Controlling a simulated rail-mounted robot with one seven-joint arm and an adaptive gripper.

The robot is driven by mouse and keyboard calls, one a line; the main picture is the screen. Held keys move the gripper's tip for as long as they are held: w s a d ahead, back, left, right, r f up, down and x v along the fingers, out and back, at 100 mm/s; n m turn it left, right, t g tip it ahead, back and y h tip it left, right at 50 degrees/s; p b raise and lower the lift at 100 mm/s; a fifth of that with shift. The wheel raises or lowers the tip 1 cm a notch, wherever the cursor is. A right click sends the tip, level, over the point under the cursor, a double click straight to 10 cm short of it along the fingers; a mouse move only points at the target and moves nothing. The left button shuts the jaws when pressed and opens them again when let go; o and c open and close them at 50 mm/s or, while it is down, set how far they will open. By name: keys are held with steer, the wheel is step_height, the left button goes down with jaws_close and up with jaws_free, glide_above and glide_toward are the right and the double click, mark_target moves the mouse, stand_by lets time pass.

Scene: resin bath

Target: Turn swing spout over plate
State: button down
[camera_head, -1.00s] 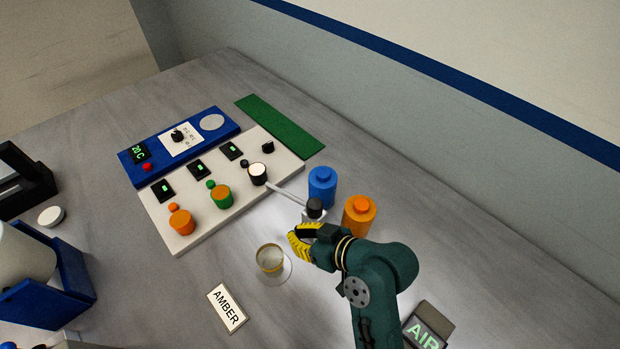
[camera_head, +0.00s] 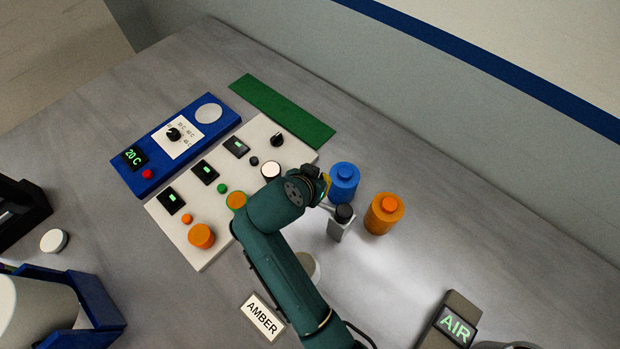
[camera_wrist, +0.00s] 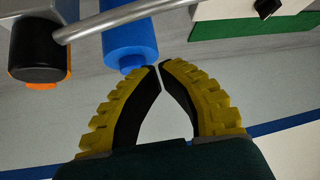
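The swing spout is a thin grey metal tube with a black cap (camera_head: 344,213) on a grey post (camera_head: 337,231). In the head view most of the tube is hidden behind my gripper. In the wrist view the tube (camera_wrist: 112,18) runs from the black cap at left across in front of a blue bottle (camera_wrist: 130,45). My gripper (camera_wrist: 159,67) has yellow ribbed fingers with tips almost together, holding nothing. The tips appear apart from the tube. A grey round plate (camera_head: 208,113) lies on the blue unit; I cannot tell whether it is the task's plate.
The blue bottle (camera_head: 344,180) and an orange bottle (camera_head: 384,212) stand close behind the post. The white panel (camera_head: 190,240) with knobs lies to the left. A cup (camera_head: 309,267) is partly hidden by my arm, near the AMBER label (camera_head: 262,317). An AIR box (camera_head: 455,325) stands lower right.

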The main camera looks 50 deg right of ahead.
steer(key=shift+s+a+f, duration=0.15)
steer(key=shift+a+f, duration=0.35)
steer(key=shift+f, duration=0.2)
steer(key=shift+s+a+f, duration=0.15)
steer(key=shift+a+f, duration=0.3)
steer(key=shift+f, duration=0.25)
steer(key=shift+p, duration=0.3)
steer(key=shift+a+n, duration=0.25)
steer(key=shift+n, duration=0.05)
